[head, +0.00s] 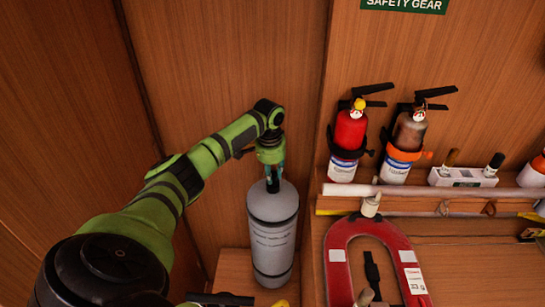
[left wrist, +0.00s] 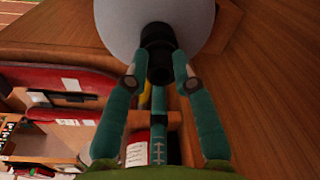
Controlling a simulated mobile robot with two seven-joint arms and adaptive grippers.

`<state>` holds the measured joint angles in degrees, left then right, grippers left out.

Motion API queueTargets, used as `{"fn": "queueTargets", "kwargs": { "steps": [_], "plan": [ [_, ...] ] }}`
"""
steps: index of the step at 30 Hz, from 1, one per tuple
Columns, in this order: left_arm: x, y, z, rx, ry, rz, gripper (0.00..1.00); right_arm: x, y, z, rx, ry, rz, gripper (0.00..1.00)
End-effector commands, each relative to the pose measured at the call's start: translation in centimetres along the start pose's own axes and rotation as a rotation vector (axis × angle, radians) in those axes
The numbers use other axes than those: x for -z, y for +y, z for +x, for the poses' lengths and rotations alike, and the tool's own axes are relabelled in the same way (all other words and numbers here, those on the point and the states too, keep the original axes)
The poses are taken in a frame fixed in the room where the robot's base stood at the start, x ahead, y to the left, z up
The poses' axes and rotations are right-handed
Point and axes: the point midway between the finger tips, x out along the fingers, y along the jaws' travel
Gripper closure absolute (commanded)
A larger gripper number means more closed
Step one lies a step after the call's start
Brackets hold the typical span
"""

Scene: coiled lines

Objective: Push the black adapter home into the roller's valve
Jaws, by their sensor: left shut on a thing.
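The grey roller (head: 272,235) stands upright in the corner, with faint lettering on its side. It fills the top of the left wrist view (left wrist: 120,18). The black adapter (left wrist: 159,52) is at the roller's valve end, in line with it; how deep it sits cannot be told, and the valve itself is hidden. My left gripper (head: 272,178) points down over the roller's top. Its teal fingertips are shut on the adapter from both sides in the left wrist view (left wrist: 156,72). My right gripper cannot be made out.
Wooden walls stand close behind and left of the roller. To the right are a red fire extinguisher (head: 349,133), a darker extinguisher (head: 408,135), a white holder (head: 462,178) and a red horseshoe-shaped float (head: 340,262). Some bare wood shows at the lower right.

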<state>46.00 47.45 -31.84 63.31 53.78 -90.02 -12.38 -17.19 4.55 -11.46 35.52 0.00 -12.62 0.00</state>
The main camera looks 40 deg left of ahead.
Motion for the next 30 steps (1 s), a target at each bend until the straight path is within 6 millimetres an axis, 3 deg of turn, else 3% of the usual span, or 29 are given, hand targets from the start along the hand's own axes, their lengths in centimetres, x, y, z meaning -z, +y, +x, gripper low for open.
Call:
{"fn": "queueTargets", "kwargs": {
  "steps": [22, 23, 24, 30],
  "plan": [
    [-0.14, 0.12, 1.11, -0.001, -0.002, 0.001, 1.0, -0.02, 0.02, 0.4, 0.0, 0.0, 0.0, 0.6],
    [-0.14, 0.13, 1.12, -0.001, -0.002, 0.001, 0.62, -0.02, 0.02, 0.4, 0.0, 0.0, 0.0, 0.6],
    [-0.15, 0.13, 1.12, -0.001, -0.002, 0.001, 0.58, -0.02, 0.03, 0.4, 0.0, 0.0, 0.0, 0.6],
    [-0.11, 0.08, 1.04, 0.0, -0.001, 0.001, 0.58, -0.01, 0.03, 0.4, 0.0, 0.001, 0.0, 0.6]
  ]
}}
